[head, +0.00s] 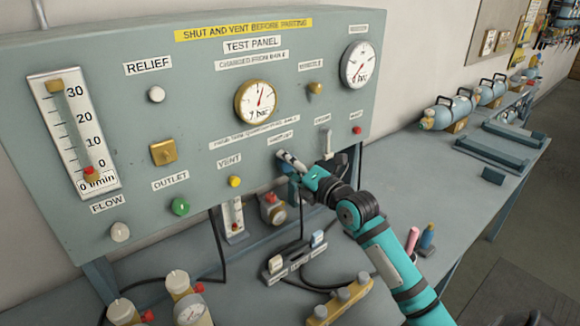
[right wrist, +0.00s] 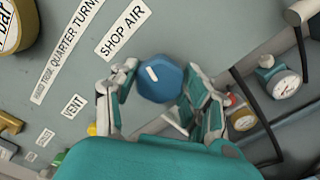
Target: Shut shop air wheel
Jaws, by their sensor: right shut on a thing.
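The shop air wheel (right wrist: 160,80) is a blue knob with a white mark on its face. It sits on the grey test panel (head: 120,50), below the SHOP AIR label (right wrist: 123,30) in the right wrist view. My right gripper (head: 289,164) is at the panel, with one finger on each side of the wheel, shut on it. In the head view the gripper hides most of the wheel. My left gripper is in neither view.
Near the wheel are a yellow vent knob (head: 234,182), a green outlet knob (head: 180,206) and a small gauge (head: 271,208) below the panel. A connector block (head: 287,264) and cables lie on the bench. Blue cylinders (head: 447,110) lie at the right.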

